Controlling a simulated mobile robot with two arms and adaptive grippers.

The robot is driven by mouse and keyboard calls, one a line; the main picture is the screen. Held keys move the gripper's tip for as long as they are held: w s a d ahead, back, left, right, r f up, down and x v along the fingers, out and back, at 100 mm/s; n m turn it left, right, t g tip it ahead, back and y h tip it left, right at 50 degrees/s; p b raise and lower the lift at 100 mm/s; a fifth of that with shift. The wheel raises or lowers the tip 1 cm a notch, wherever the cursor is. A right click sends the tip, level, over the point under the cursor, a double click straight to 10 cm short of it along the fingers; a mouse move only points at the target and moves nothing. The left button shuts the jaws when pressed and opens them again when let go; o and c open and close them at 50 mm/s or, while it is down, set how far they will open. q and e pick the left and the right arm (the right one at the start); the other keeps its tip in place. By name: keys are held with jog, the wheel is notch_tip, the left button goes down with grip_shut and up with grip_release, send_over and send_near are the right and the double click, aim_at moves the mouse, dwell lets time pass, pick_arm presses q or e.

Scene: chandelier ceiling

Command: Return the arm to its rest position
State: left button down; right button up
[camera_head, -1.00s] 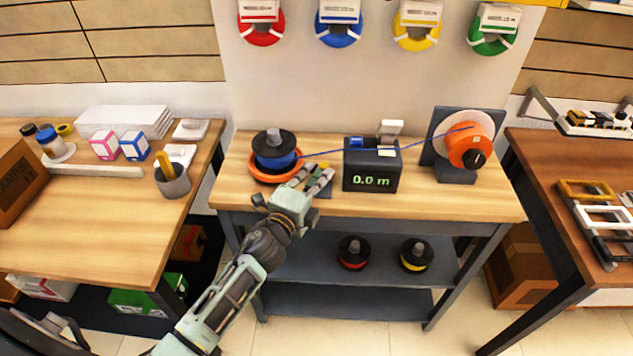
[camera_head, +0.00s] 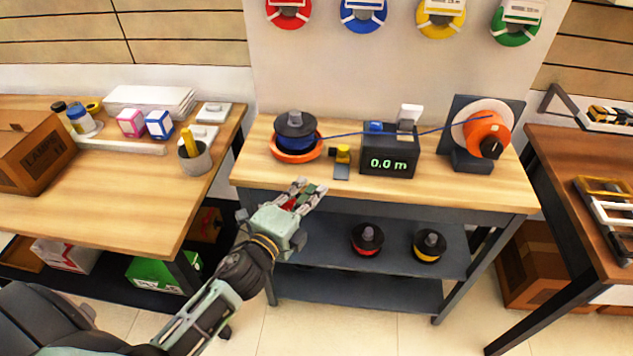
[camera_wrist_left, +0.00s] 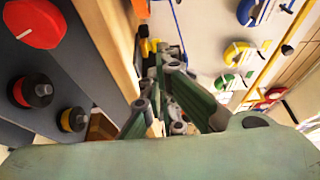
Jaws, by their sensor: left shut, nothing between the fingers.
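My left gripper (camera_head: 306,192) is shut and empty in the head view, in front of the front edge of the middle bench (camera_head: 440,194). Its fingers point up and to the right, apart from the things on the bench. In the left wrist view my left gripper (camera_wrist_left: 165,60) shows its fingers close together, with nothing held between them. My left arm comes in from the lower left of the head view. My right gripper is not in view.
On the bench stand a blue wire spool (camera_head: 295,137), a small yellow-and-black part (camera_head: 342,158), a black meter reading 0.0 m (camera_head: 391,162) and an orange reel (camera_head: 486,134). A blue wire spans them. Spools (camera_head: 367,240) sit on the shelf below. A side table (camera_head: 100,215) stands left.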

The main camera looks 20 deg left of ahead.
pick_arm(q)
jog(key=shift+s, duration=0.3)
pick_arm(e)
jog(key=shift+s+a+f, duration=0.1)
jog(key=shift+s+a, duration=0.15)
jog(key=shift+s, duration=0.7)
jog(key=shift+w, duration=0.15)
